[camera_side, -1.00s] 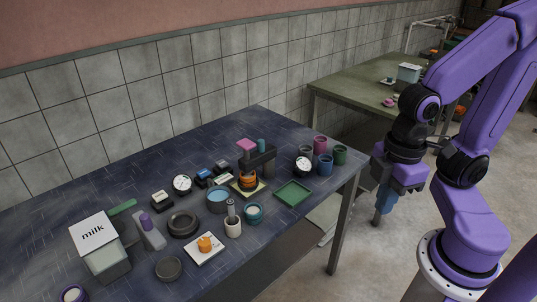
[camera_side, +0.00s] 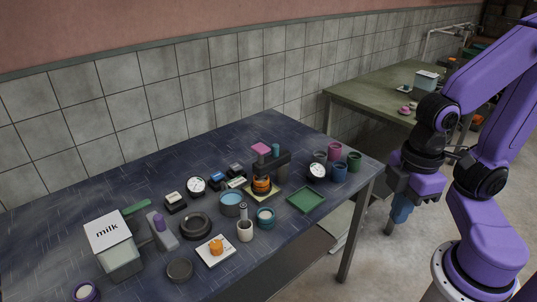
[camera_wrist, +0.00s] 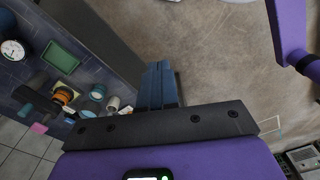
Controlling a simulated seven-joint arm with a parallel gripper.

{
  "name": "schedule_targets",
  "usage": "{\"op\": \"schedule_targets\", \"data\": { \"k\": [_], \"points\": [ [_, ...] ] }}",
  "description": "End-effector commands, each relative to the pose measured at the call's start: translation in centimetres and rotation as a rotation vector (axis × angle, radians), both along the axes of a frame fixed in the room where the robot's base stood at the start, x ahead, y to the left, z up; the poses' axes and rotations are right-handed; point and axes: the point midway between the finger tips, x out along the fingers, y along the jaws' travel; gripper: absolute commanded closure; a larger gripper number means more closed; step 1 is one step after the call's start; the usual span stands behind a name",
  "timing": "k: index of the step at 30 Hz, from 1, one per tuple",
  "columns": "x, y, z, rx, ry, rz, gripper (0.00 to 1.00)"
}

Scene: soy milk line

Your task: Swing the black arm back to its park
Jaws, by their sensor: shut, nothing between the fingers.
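A black arm (camera_side: 269,164) spans from a dark post over an orange cylinder (camera_side: 261,187) on a pale square plate, towards the back right of the dark blue table. A pink block (camera_side: 261,149) and a teal knob (camera_side: 276,150) sit on top of it. The same cluster is small in the wrist view, at the left, where the orange part (camera_wrist: 63,96) shows. My gripper (camera_side: 399,219) is shut and empty, pointing down past the table's right edge, well apart from the black arm. Its blue fingers (camera_wrist: 160,83) are together in the wrist view, above the floor.
A green tray (camera_side: 306,200), several cups (camera_side: 340,172) and a dial (camera_side: 317,171) lie between the black arm and my gripper. A milk carton (camera_side: 112,243) stands front left. A tiled wall (camera_side: 190,115) runs behind. A green table (camera_side: 375,88) stands further back.

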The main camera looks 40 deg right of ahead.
Motion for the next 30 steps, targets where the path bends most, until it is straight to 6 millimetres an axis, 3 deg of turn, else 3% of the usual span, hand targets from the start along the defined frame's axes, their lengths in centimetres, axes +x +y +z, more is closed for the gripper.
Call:
{"op": "schedule_targets", "data": {
  "k": [5, 9, 14, 22, 30],
  "points": [
    [0.0, 0.0, 0.0, 0.0, 0.0, 0.0, 1.0],
    [0.3, 0.2, 0.2, 0.0, 0.0, -0.008, 0.64],
    [3.2, 2.0, 1.3, -0.002, 0.001, -0.071, 0.64],
    [13.1, 5.6, 4.2, -0.008, 0.005, -0.263, 0.64],
    [23.9, 5.8, 6.0, -0.012, 0.011, -0.459, 0.64]
  ]
}}
